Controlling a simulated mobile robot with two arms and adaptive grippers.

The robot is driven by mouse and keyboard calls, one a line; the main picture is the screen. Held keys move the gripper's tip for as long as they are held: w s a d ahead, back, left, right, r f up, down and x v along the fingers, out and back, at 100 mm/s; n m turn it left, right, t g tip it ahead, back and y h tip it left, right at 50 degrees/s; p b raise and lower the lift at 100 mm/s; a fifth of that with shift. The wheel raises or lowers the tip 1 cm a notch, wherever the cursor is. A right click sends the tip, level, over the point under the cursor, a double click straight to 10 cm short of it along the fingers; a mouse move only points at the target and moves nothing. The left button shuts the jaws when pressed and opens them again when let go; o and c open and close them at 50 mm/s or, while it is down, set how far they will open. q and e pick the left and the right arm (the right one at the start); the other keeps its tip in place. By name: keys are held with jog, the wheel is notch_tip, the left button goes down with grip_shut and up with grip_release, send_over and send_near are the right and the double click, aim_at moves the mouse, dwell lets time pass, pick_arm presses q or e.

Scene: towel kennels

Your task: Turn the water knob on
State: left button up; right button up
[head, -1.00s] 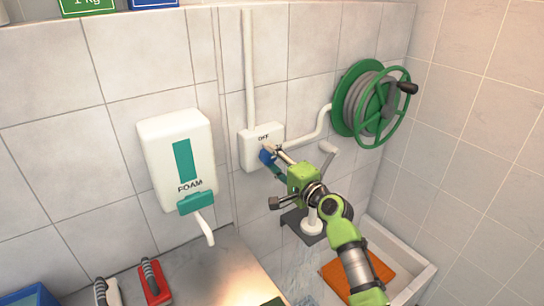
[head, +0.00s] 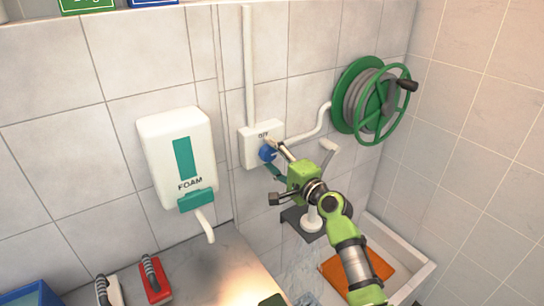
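The blue water knob (head: 267,153) sits on the lower front of a white wall box (head: 248,150) with lettering above it that seems to read OFF. My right gripper (head: 270,155) reaches up to it from the lower right. Its fingers are apart, one above and one below the knob's right side. I cannot tell whether they touch the knob. My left gripper does not show.
A white foam dispenser (head: 178,160) hangs left of the box. A green hose reel (head: 372,102) is on the wall to the right. A white basin (head: 408,282) with an orange mat (head: 340,275) lies below. Red and white-handled brushes (head: 155,280) lie at lower left.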

jog(key=shift+s, duration=0.1)
jog(key=v, duration=1.2)
